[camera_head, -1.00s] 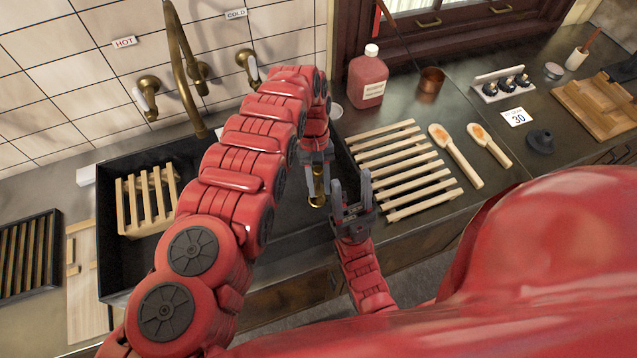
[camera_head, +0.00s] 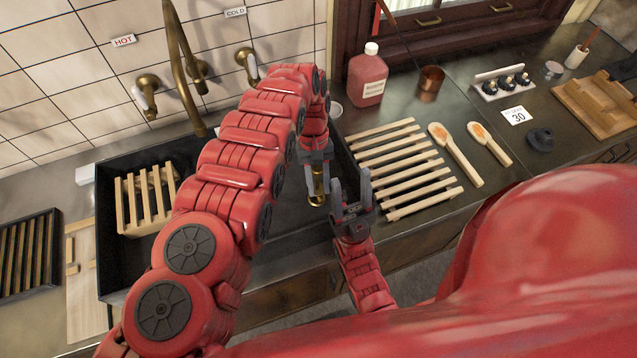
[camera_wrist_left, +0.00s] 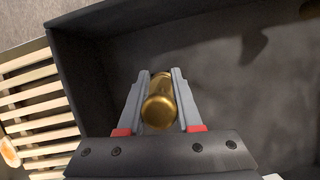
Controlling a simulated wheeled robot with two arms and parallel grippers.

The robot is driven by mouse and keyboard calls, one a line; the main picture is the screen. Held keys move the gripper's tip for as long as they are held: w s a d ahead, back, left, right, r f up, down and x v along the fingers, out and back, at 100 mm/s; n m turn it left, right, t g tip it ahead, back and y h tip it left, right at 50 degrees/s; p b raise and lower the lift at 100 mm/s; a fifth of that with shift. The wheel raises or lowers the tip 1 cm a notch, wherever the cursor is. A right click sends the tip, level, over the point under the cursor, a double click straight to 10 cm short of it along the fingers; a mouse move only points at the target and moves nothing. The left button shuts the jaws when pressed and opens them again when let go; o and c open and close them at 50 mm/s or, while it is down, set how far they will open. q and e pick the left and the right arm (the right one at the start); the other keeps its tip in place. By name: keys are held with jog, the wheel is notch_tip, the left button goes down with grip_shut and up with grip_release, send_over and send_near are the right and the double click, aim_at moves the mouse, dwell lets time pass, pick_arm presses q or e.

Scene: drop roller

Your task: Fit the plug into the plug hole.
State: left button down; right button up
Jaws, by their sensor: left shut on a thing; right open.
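A dark rounded piece with a knob on top, which looks like the plug (camera_head: 540,139), sits on the counter at the right, far from both grippers. My left gripper (camera_head: 317,172) is shut on a brass cylinder (camera_head: 317,199) over the right part of the dark sink (camera_head: 285,243). In the left wrist view the brass cylinder (camera_wrist_left: 159,106) lies between the two grey fingers. My right gripper (camera_head: 352,192) is open and empty, close to the right of the left one. A small brownish spot (camera_wrist_left: 310,9) at the wrist view's top right corner may be the plug hole; I cannot be sure.
A wooden slatted rack (camera_head: 405,168) and two wooden spoons (camera_head: 457,156) lie right of the sink. A red bottle (camera_head: 367,78) and a copper cup (camera_head: 431,80) stand behind. A wooden rack (camera_head: 147,205) sits in the sink's left part, and a brass faucet (camera_head: 183,75) rises behind it.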

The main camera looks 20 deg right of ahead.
aim_at(318, 187)
pick_arm(q)
jog(key=shift+f, duration=0.2)
jog(key=shift+f+b, duration=0.3)
jog(key=shift+b, duration=0.1)
jog(key=shift+f+b, duration=0.4)
jog(key=shift+f, duration=0.1)
jog(key=shift+f+b, duration=1.4)
jog(key=shift+b, duration=0.2)
dwell(1.6)
grip_release()
dwell(0.7)
dwell(0.5)
